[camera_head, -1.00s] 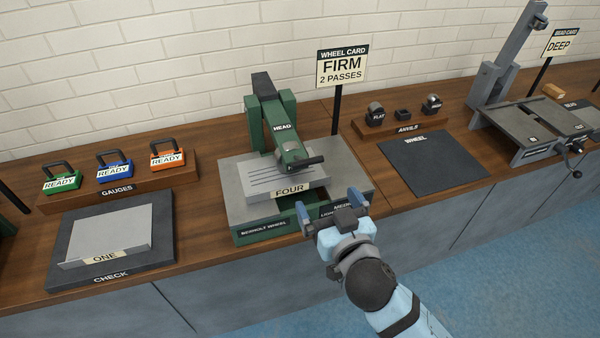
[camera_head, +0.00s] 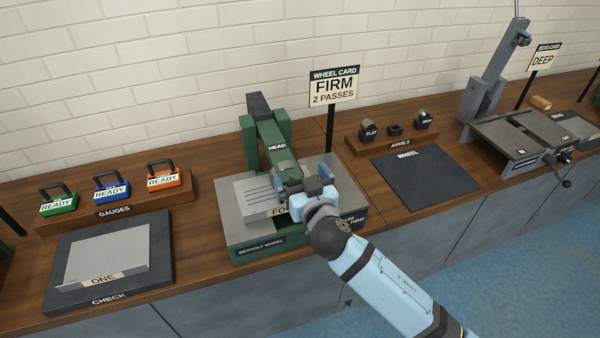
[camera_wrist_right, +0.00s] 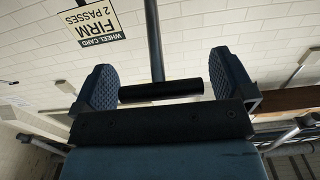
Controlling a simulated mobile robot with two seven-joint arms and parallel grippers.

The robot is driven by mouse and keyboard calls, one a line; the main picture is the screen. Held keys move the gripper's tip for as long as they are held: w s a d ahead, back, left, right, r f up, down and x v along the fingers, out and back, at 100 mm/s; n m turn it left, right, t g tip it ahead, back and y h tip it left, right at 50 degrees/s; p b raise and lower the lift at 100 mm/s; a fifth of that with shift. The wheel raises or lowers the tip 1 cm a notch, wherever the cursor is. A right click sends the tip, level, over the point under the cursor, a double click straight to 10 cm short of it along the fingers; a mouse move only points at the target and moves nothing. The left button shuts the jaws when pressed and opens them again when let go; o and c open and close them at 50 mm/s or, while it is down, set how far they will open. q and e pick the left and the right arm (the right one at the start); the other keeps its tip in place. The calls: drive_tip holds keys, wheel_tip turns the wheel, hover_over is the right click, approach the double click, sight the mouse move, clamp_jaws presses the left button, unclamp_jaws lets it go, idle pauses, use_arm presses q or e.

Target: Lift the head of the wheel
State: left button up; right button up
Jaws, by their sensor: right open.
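The green wheel head (camera_head: 277,146), labelled HEAD, stands on the grey wheel machine (camera_head: 240,225) in the head view. A flat sheet marked FOUR (camera_head: 252,192) lies beneath its lower end. My right gripper (camera_head: 302,178) is at the front end of the head, over the sheet, and hides the bar there. In the right wrist view, my right gripper (camera_wrist_right: 165,82) is open, with a short black bar (camera_wrist_right: 160,90) lying lengthwise between its two ribbed fingers. My left gripper is not in view.
The wheel card sign (camera_head: 334,88) stands on a post behind the machine. A gauges rack (camera_head: 114,212) and a check plate (camera_head: 160,275) are at the left. Anvils (camera_head: 397,138), a dark wheel mat (camera_head: 425,175) and a bead machine (camera_head: 505,140) are at the right.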

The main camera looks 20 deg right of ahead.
drive_tip(key=shift+w, duration=0.4)
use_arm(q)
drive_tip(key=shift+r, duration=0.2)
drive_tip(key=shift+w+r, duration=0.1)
use_arm(e)
drive_tip(key=shift+c, duration=0.5)
